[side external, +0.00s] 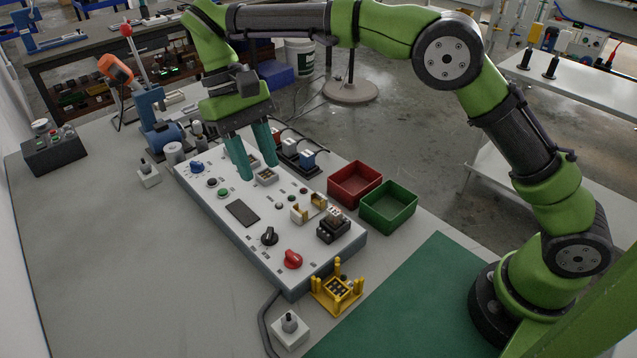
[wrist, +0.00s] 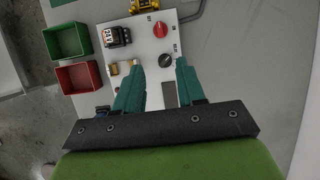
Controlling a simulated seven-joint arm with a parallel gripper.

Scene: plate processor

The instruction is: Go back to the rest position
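My gripper (side external: 262,166) has two teal fingers pointing down over the far half of a white control panel (side external: 223,213). The fingers are spread apart, and I see nothing held between them. In the wrist view, my gripper (wrist: 159,66) also shows a clear gap, with the panel (wrist: 143,49) below. A small socket-like block (side external: 265,177) sits on the panel close to the fingertips. I cannot tell whether the fingertips touch the panel.
A red bin (side external: 355,184) and a green bin (side external: 388,207) stand right of the panel. A yellow fixture (side external: 336,290) is at its near end. A blue-based device (side external: 160,135) stands behind it.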

